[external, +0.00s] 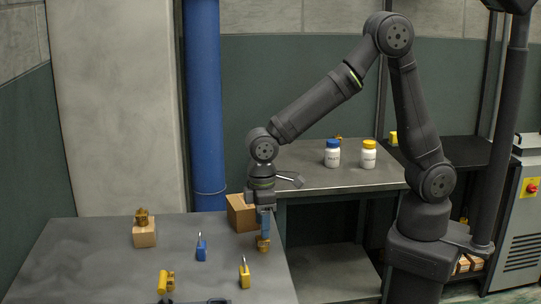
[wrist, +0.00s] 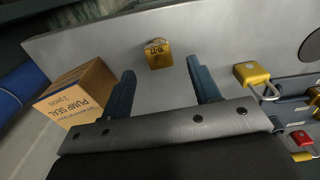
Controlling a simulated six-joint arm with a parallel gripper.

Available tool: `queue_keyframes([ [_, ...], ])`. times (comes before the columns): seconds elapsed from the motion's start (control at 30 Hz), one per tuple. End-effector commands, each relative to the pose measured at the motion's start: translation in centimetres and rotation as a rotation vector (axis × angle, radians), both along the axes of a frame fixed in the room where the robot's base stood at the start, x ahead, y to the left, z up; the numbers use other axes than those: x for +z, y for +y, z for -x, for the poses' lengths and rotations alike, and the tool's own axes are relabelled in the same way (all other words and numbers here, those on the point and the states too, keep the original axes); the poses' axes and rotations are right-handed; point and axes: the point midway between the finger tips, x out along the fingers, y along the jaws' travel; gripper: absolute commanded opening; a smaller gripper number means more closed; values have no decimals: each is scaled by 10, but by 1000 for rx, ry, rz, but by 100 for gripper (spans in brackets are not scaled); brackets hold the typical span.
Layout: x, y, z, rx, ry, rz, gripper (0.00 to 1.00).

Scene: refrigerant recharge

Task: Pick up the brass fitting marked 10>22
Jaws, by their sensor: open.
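A brass fitting (external: 263,244) stands on the grey table near its right edge, just below my gripper (external: 265,231). In the wrist view the fitting (wrist: 159,54) lies ahead of the fingertips, between the lines of the two fingers. Its face carries a small marking that seems to begin with 10; the rest is too small to read. My gripper (wrist: 160,72) is open and empty, pointing down. A second brass fitting (external: 142,217) sits on a wooden block (external: 144,237) at the left. A yellower fitting (external: 166,281) is near the front; no marking is readable on these two.
A cardboard box (external: 241,213), lettered PUMP SEAL in the wrist view (wrist: 77,92), stands close beside my gripper. A blue padlock (external: 201,249) and a yellow padlock (external: 245,272) are on the table. White bottles (external: 333,154) stand on the back bench.

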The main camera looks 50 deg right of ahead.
Motion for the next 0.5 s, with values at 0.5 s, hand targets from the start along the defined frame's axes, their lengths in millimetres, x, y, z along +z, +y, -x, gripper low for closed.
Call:
queue_keyframes([
  [0.5, -53, -1, -1, 0, 0, 0, 56],
])
